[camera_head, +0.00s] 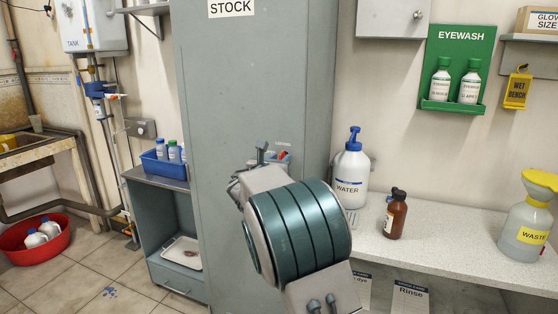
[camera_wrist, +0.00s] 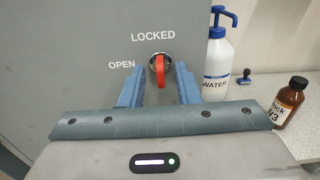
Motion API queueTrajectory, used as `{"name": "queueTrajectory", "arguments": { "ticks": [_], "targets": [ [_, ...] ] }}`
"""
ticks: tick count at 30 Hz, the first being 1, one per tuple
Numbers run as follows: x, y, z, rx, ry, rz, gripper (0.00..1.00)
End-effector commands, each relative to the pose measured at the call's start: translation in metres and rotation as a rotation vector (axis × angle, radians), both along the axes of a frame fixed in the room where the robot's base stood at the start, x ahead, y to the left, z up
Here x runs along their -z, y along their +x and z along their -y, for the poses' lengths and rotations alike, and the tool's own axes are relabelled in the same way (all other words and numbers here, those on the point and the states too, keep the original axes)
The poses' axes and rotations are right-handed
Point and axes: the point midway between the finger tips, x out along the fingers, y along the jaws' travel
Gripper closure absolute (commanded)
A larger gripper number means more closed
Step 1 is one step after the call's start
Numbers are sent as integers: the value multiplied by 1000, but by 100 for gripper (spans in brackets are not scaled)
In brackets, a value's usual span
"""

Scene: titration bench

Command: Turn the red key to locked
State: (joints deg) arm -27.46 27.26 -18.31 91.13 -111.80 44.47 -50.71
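The red key (camera_wrist: 159,70) sits in a round metal lock on the grey cabinet door. Its red handle stands upright in the wrist view, in line with the word LOCKED above it; the word OPEN is at its left. My gripper (camera_wrist: 159,76) is open, with one blue-grey finger on each side of the key and a visible gap to both. I cannot tell how deep the fingertips reach around it. In the head view, a small bit of red (camera_head: 283,155) shows beside my gripper at the cabinet (camera_head: 255,80); my wrist hides most of the lock area.
Right of the cabinet, a white bench (camera_head: 440,240) holds a water bottle (camera_head: 350,175), a brown bottle (camera_head: 395,215) and a waste jug (camera_head: 525,225). An eyewash holder (camera_head: 458,68) hangs above. A blue bin (camera_head: 165,165) stands on a low cabinet at left.

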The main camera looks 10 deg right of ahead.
Motion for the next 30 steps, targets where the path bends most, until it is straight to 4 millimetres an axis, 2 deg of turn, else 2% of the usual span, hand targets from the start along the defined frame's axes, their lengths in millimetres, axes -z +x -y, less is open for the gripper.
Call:
{"name": "queueTrajectory", "arguments": {
  "ticks": [5,12,18,24,30],
  "targets": [
    [0,-22,-14,-4,2,0,71],
    [0,-71,-42,-5,2,0,71],
    [0,-102,-60,-4,1,0,71],
    [0,-116,-68,-2,0,0,71],
    [0,-117,-69,-2,-1,0,71]
  ]
}}
